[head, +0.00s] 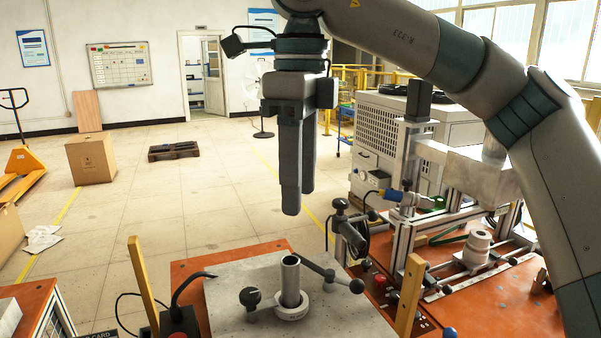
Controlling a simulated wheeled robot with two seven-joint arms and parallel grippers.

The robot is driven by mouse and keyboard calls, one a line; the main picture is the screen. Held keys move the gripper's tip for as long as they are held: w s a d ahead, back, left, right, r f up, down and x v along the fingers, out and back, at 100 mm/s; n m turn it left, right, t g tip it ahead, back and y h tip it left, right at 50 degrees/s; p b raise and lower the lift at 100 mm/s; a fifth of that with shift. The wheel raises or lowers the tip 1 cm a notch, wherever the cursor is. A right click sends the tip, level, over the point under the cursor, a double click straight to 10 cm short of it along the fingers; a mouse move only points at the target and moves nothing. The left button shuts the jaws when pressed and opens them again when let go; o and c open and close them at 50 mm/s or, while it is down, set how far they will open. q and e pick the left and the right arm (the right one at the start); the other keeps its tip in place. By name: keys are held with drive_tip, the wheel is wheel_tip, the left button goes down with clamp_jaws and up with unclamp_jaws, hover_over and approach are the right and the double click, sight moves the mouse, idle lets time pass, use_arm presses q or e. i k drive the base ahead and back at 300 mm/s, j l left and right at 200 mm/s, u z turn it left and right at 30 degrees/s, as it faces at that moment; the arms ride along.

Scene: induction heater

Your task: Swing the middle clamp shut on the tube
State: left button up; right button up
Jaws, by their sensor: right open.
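A grey metal tube (290,280) stands upright in a pale ring (292,309) on a grey metal plate (345,322). A dark clamp arm with ball ends (330,276) reaches from beside the tube's top to the right. A dark knob (251,297) sits left of the tube. I cannot tell which of these parts is the middle clamp, or whether it touches the tube. My right gripper (298,203) points down above the tube, open and empty, with a gap between its fingertips and the tube. My left gripper is out of view.
Wooden posts (143,283) (410,295) stand at both sides of the plate. A metal-framed machine (450,275) occupies the orange bench to the right. The air left of my gripper is clear.

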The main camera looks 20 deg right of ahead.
sight(357, 287)
drive_tip(key=k, duration=1.5)
